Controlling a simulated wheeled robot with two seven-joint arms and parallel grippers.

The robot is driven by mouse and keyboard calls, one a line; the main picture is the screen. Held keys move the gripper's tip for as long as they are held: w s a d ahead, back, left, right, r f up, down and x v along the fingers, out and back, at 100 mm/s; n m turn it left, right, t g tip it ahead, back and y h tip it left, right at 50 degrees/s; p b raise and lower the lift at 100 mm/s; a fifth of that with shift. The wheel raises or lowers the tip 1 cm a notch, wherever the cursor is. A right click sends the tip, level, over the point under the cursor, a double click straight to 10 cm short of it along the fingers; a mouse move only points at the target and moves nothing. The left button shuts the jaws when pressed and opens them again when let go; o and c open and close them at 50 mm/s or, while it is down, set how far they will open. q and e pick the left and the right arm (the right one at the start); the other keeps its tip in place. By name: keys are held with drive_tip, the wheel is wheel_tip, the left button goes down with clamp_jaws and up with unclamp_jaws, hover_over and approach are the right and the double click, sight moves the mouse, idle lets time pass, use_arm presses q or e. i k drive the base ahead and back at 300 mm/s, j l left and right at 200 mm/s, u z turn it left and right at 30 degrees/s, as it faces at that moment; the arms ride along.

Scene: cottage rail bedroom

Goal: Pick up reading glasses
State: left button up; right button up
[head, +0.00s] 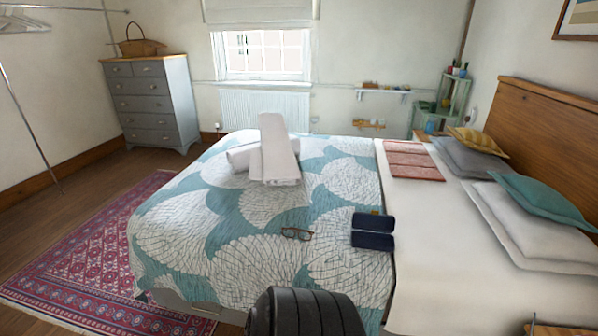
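The reading glasses (297,233) lie on the teal and white patterned bedspread, near the middle of the bed's near half. They have a thin dark frame and are small in this view. A dark navy case (373,231), which looks open in two halves, lies on the bed just right of the glasses, apart from them. Neither of my grippers is in view.
The bed (205,225) fills the middle, with stacked white towels (275,155) behind the glasses. A folded pink cloth (412,160) and pillows (530,222) lie to the right. A patterned rug (85,260) and a grey dresser (152,105) are left. The bedspread around the glasses is clear.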

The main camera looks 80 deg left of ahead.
sight(305, 235)
drive_tip(key=u, duration=2.7)
drive_tip(key=i, duration=0.15)
